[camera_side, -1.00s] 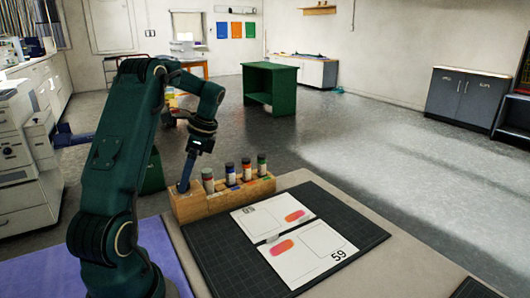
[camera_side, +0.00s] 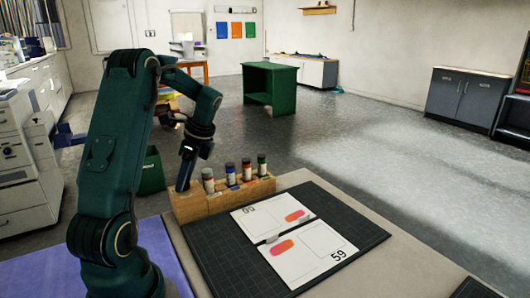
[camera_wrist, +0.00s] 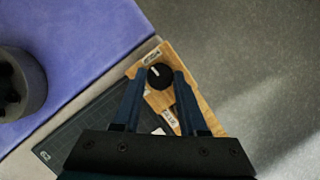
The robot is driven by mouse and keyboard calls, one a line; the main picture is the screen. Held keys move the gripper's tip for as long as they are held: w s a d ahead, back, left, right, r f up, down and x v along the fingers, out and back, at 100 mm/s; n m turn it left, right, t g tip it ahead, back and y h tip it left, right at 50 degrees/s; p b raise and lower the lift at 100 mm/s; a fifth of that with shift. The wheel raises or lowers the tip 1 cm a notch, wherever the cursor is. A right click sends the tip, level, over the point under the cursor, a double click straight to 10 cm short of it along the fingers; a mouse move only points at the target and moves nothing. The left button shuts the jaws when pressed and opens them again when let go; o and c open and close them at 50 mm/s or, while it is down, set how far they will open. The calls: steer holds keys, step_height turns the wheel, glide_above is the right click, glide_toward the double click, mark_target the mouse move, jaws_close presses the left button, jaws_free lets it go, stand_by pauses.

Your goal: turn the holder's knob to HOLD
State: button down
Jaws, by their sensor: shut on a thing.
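The wooden holder (camera_side: 188,207) stands at the back left edge of the dark mat. Its black round knob (camera_wrist: 160,76) shows in the wrist view, with a white mark pointing up and slightly left. One small white label (camera_wrist: 152,56) lies just above the knob and another (camera_wrist: 171,118) below it; I cannot read their words. My gripper (camera_wrist: 160,75) is shut on the knob, one finger on each side. In the side view my gripper (camera_side: 184,186) points down at the holder's left end and hides the knob.
Several capped bottles (camera_side: 231,173) stand in the block right of my gripper. Two white cards (camera_side: 320,255) with pinkish-orange patches lie on the dark gridded mat (camera_side: 215,262). A purple surface (camera_wrist: 75,30) lies left of the holder. Grey floor is beyond it.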

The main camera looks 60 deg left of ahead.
steer(key=shift+m+y, duration=0.3)
steer(key=shift+m, duration=0.2)
steer(key=shift+c, duration=2.2)
jaws_free()
steer(key=shift+v, duration=2.6)
steer(key=shift+s, duration=0.1)
